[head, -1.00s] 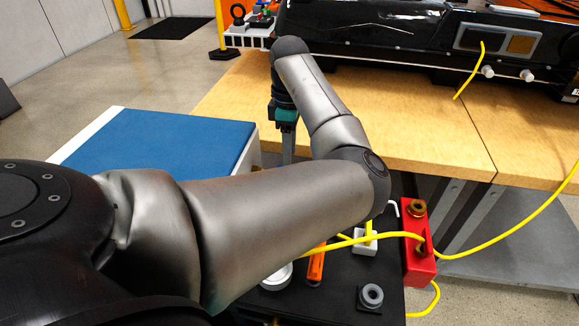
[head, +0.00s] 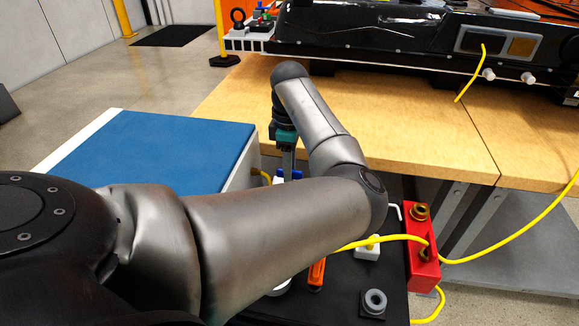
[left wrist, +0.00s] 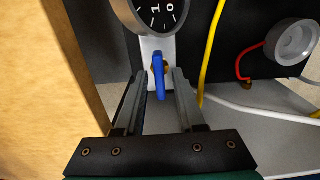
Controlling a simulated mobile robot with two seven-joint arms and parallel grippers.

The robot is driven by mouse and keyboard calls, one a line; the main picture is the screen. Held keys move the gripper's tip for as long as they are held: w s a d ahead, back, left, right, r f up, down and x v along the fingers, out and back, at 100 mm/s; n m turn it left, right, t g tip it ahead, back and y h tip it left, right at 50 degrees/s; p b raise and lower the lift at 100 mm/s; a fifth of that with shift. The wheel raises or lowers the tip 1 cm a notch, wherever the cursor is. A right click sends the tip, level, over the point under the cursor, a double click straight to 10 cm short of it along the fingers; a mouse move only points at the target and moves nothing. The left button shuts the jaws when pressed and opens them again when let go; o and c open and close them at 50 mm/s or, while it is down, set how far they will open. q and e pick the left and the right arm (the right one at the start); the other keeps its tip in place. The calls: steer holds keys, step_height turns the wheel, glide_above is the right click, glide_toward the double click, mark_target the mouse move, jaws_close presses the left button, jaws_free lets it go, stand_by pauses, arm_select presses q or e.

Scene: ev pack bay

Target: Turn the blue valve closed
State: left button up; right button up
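The blue valve (left wrist: 159,82) shows in the left wrist view as a blue lever below a round gauge, hanging roughly downward on a pale mount with a brass-coloured fitting. My left gripper (left wrist: 160,74) is open, with one finger on each side of the lever in the picture. I see a gap on both sides; whether the lever lies fully between the fingertips in depth is unclear. In the head view my left gripper (head: 288,165) points down beside the blue-topped box, with a bit of blue beside it. My forearm hides much of this area. My right gripper is not in view.
The gauge (left wrist: 162,8) sits just above the lever. A yellow hose (left wrist: 209,50) runs close right of the fingers. A wooden bench (head: 400,120) and blue-topped box (head: 160,150) flank the gripper. A red block (head: 422,250) stands right on the black top.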

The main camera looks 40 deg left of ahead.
arm_select(q)
jaws_close()
stand_by(0.5)
